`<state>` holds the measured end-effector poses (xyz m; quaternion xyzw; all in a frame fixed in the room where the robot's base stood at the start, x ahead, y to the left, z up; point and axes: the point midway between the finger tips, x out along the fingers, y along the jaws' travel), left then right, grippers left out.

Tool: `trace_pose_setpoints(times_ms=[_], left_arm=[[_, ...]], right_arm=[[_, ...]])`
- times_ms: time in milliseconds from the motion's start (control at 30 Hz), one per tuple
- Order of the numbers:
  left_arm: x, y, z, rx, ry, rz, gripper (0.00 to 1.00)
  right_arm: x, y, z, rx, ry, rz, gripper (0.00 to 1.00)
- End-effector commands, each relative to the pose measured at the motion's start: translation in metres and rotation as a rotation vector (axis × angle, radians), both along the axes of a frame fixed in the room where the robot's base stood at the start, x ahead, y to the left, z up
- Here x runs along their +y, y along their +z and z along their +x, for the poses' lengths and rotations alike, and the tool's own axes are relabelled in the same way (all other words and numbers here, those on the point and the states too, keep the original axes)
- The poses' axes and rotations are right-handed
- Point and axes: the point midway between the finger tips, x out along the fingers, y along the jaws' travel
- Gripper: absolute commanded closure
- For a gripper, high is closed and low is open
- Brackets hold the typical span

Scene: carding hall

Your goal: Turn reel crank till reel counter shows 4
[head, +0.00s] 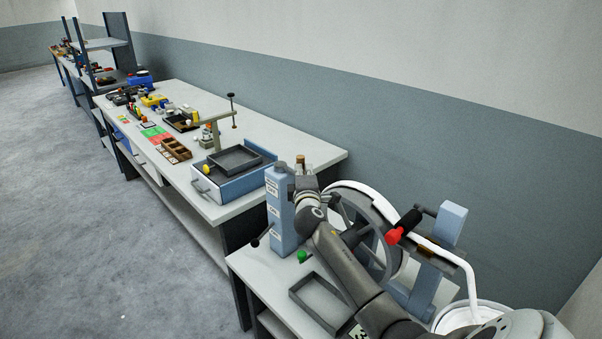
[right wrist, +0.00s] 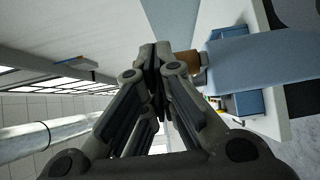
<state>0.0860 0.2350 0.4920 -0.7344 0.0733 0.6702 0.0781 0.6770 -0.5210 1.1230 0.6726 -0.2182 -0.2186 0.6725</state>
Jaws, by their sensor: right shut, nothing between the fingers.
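The reel (head: 345,200) is a large spoked grey wheel with a white band over its rim, at the right of the head view. A black handle with a red end (head: 405,224), which looks like the reel crank, sticks out in front of it. A small black-and-white panel (head: 358,332) at the bottom edge may be the reel counter; my arm partly covers it and I cannot read it. My right gripper (head: 305,178) is left of the reel, apart from the crank. In the right wrist view its fingers (right wrist: 154,52) are shut and empty, beside a brown cylinder (right wrist: 187,62).
A dark shallow tray (head: 318,302) and a green button (head: 303,256) are on the near table. A long bench (head: 290,142) with a blue box and several small items runs behind.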

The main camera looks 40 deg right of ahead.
Motion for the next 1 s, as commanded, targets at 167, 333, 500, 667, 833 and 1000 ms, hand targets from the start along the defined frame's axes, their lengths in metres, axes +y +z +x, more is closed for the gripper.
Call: trace_pose_setpoints(times_ms=[167,333,500,667,833,1000], left_arm=[[0.000,-0.001,0.000,0.001,0.000,0.000,0.51],[0.000,-0.001,0.000,0.001,0.000,0.000,0.51],[0.000,-0.001,-0.001,0.001,0.000,0.000,0.51],[0.000,-0.001,0.000,0.001,0.000,0.000,0.51],[0.000,-0.002,0.000,0.001,-0.001,0.000,0.51],[0.000,-0.002,0.000,0.000,-0.001,0.000,0.51]], right_arm=[[-0.005,0.000,0.000,-0.001,-0.001,-0.001,1.00],[-0.009,0.000,0.000,-0.001,-0.001,-0.001,1.00],[-0.011,0.001,0.000,-0.001,-0.001,-0.001,1.00],[-0.013,0.001,0.000,-0.001,-0.001,-0.001,1.00],[-0.014,0.000,0.000,-0.001,-0.001,-0.001,1.00],[-0.015,0.000,0.000,-0.001,-0.001,-0.001,1.00]])
